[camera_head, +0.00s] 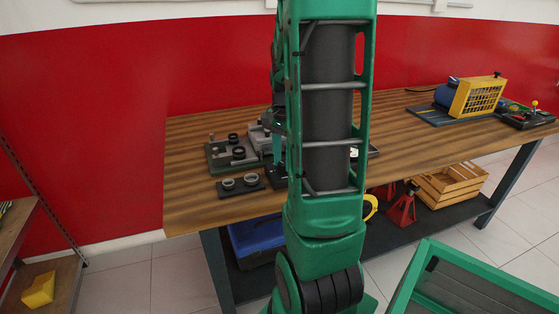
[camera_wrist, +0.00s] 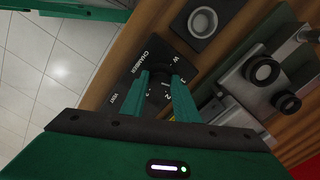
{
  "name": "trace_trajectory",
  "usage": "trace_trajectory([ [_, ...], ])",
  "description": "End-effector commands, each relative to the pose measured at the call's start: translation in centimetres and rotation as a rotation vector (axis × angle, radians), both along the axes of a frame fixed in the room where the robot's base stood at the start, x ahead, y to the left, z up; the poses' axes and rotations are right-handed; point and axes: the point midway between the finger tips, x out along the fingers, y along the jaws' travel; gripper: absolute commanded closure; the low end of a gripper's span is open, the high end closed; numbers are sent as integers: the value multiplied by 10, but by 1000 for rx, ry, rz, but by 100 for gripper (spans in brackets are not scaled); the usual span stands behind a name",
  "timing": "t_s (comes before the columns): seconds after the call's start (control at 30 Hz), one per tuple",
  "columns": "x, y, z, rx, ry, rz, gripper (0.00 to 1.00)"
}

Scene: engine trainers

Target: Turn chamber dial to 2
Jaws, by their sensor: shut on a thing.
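The chamber dial (camera_wrist: 158,94) is a dark round knob on a black panel (camera_wrist: 128,72), in the middle of the wrist view. White lettering beside it reads CHAMBER and VENT, with small numerals around the knob partly covered by the fingers. My gripper (camera_wrist: 160,80) has its two green fingers on either side of the knob and is shut on it. I cannot tell clearly which mark the dial points to. In the head view my arm stands in front and hides most of the dial and the gripper.
A plate with a round fitting (camera_wrist: 202,22) lies beside the panel, and a grey block with black knobs (camera_wrist: 262,72) stands to the right. In the head view the wooden bench (camera_head: 200,200) bears a yellow-caged motor (camera_head: 476,97) at right. Its middle right is clear.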

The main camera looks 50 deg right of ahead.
Motion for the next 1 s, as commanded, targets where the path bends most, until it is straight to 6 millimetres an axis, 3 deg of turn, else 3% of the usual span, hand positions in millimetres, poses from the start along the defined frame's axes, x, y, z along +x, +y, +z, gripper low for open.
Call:
trace_trajectory([
  [1.0, 5, -2, 2, -6, -14, -894, 95],
])
